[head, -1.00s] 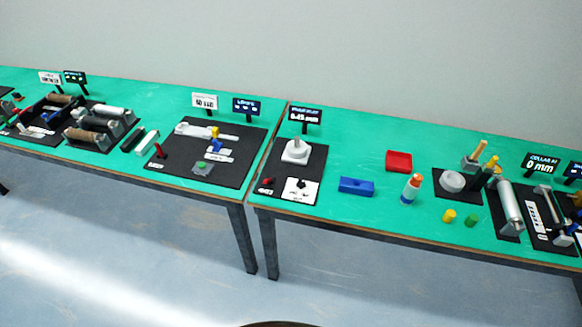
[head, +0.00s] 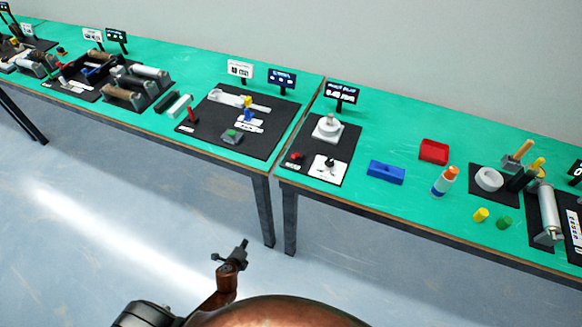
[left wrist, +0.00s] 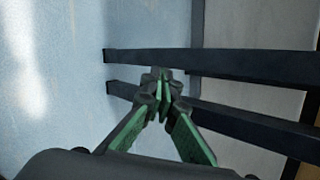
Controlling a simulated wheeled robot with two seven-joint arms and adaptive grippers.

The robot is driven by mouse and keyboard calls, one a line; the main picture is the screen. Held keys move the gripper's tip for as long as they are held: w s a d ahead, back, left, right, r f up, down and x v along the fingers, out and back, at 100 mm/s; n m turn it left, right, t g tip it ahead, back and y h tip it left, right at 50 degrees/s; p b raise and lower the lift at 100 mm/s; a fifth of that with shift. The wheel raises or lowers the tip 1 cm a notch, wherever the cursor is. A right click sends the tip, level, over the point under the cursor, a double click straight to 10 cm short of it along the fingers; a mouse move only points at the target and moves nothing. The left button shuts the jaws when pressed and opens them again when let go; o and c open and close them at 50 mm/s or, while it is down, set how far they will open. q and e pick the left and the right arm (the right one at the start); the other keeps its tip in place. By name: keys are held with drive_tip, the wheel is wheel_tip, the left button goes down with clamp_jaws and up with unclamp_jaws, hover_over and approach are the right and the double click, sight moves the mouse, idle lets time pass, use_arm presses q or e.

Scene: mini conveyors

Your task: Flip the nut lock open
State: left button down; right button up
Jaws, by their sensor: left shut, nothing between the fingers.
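My left gripper (head: 242,246) is low in the head view, over the floor in front of the tables. In the left wrist view its green-padded fingers (left wrist: 164,88) are shut with nothing between them. It is apart from every object on the tables. I cannot tell for sure which part is the nut lock. A black board (head: 268,138) on the left table carries a yellow piece (head: 247,101), a blue piece (head: 249,115), a red post (head: 192,114) and a grey block with a green top (head: 231,137). My right gripper is not in view.
A smaller black board (head: 343,148) on the right table holds a white round fixture (head: 327,126). A blue block (head: 386,172), red tray (head: 433,151) and glue-like bottle (head: 445,181) stand right of it. Table legs (head: 262,210) rise near my gripper; the floor in front is clear.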

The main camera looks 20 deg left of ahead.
use_arm(q)
drive_tip(key=w+d+r+m+t, duration=0.3)
drive_tip(key=w+r+m, duration=0.4)
drive_tip(key=r, duration=0.6)
drive_tip(key=m+t+h+b, duration=0.25)
drive_tip(key=m+t, duration=0.35)
drive_tip(key=m, duration=0.3)
approach(290, 173)
wheel_tip(290, 173, up, 4)
drive_tip(key=p, duration=0.1)
drive_tip(key=shift+w+a+f+h, duration=0.1)
drive_tip(key=shift+f+h, duration=0.1)
drive_tip(key=shift+h, duration=0.05)
drive_tip(key=shift+w, duration=0.15)
drive_tip(key=w, duration=0.9)
drive_tip(key=shift+w+r, duration=0.35)
drive_tip(key=shift+r, duration=0.05)
